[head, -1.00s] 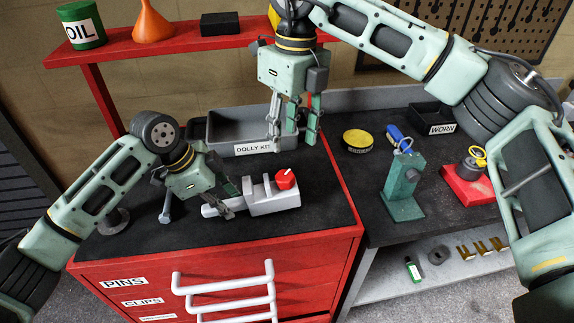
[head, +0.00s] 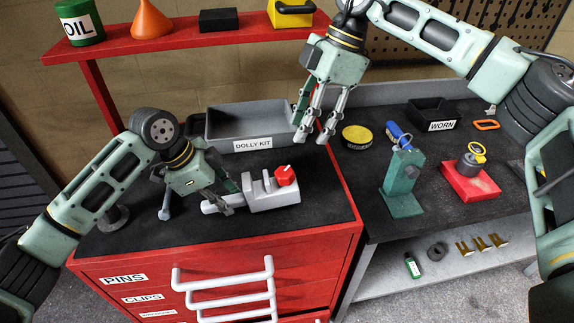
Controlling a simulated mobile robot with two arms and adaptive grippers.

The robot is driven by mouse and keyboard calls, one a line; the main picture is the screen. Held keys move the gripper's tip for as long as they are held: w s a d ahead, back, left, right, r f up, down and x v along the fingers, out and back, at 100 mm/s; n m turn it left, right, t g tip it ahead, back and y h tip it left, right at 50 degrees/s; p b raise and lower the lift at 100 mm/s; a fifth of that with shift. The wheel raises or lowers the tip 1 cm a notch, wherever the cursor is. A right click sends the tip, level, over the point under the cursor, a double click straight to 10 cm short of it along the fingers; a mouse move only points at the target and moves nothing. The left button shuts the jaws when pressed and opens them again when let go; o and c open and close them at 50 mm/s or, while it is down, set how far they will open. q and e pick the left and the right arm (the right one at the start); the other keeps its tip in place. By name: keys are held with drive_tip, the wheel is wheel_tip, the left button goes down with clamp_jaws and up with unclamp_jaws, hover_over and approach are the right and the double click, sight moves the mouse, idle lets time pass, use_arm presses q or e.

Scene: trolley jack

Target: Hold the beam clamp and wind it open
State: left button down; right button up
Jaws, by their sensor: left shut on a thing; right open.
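The grey beam clamp (head: 271,199) lies on the black top of the red cabinet, with a red knob (head: 284,175) at its right end. My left gripper (head: 229,201) is shut on the left end of the clamp. Its fingers partly hide that end. My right gripper (head: 315,135) is open and empty, pointing down above the back right of the cabinet top, behind the clamp and apart from it.
A grey DOLLY KIT bin (head: 225,146) stands behind the clamp. A bolt (head: 166,204) stands left of it. On the right bench are a green jack part (head: 403,183), a red block (head: 470,182), a yellow tin (head: 357,136) and the WORN tray (head: 441,126).

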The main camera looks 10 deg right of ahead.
sight(286, 168)
drive_tip(key=x, duration=1.1)
drive_tip(key=shift+s+a+f, duration=0.1)
drive_tip(key=shift+f, duration=0.2)
drive_tip(key=shift+c, duration=0.2)
drive_tip(key=c, duration=1)
